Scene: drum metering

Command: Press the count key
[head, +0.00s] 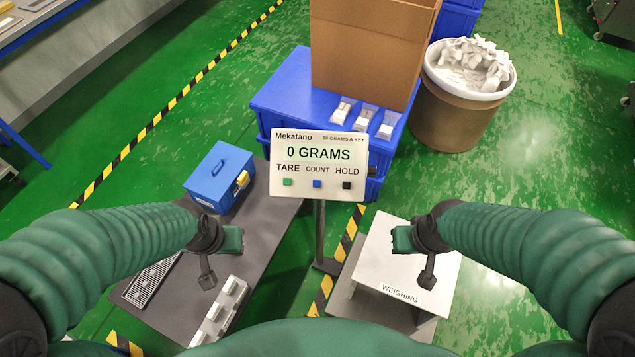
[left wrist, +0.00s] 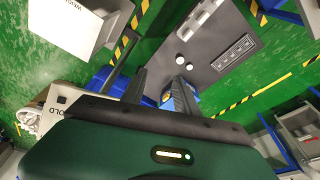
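The count key (head: 317,184) is a small blue square under the word COUNT on the white Mekatano panel (head: 318,140), which reads 0 GRAMS. A green tare key (head: 288,182) is left of it and a black hold key (head: 347,185) right of it. My left gripper (head: 233,241) is below and left of the panel, apart from it. In the left wrist view its two dark fingers (left wrist: 160,78) stand apart with nothing between them; part of the panel (left wrist: 48,107) shows at left. My right gripper (head: 402,240) is below and right of the panel; its fingers are hidden.
The panel stands on a dark post (head: 319,235). A blue case (head: 220,178) sits on the grey bench at left. A white weighing stand (head: 385,280) is at lower right. A cardboard box (head: 370,45) and a drum (head: 450,115) are behind.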

